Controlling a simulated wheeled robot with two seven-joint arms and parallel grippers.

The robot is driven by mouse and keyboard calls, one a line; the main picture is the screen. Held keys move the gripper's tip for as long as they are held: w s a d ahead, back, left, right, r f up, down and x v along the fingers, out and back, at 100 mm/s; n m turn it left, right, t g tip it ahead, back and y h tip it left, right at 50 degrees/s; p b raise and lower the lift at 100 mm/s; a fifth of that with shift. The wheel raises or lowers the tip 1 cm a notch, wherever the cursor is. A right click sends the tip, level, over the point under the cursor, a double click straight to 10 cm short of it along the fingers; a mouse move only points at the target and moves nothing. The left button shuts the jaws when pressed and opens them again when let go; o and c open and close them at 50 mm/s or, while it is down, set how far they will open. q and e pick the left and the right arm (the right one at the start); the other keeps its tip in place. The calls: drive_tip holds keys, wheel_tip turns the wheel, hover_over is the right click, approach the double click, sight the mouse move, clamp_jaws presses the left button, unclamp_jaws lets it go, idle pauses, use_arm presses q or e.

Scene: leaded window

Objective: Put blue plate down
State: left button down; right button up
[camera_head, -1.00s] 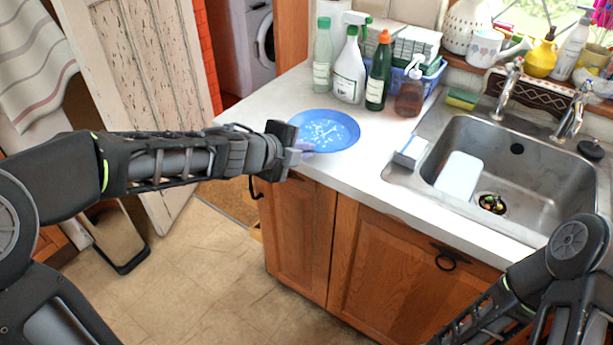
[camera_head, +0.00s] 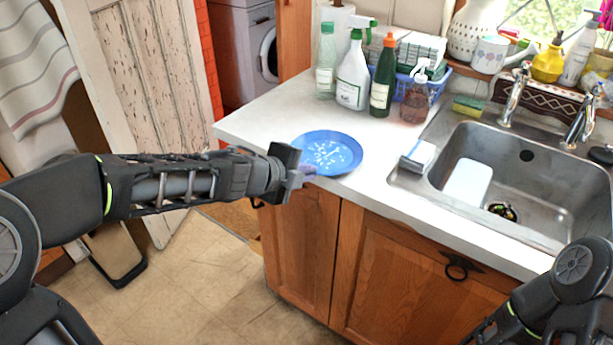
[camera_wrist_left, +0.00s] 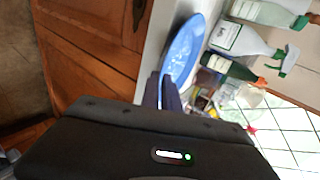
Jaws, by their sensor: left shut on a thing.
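The blue plate (camera_head: 332,150) with pale specks is at the front edge of the white countertop, left of the sink. It looks flat and level; whether it touches the counter is hard to tell. My left gripper (camera_head: 304,177) is shut on the near rim of the plate, just past the counter's front edge. In the left wrist view the plate (camera_wrist_left: 183,50) extends out from the dark fingers (camera_wrist_left: 162,92). My right arm shows at the lower right of the head view, but its gripper is out of frame.
Behind the plate stand a white spray bottle (camera_head: 353,80), a dark green bottle (camera_head: 383,78) and a brown soap bottle (camera_head: 415,100). The metal sink (camera_head: 540,185) is on the right. The counter (camera_head: 255,122) left of the plate is clear.

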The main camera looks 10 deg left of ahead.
use_arm(q)
drive_tip(key=c, duration=1.6)
unclamp_jaws()
drive_tip(key=p+v, duration=0.6)
drive_tip(key=v, duration=0.6)
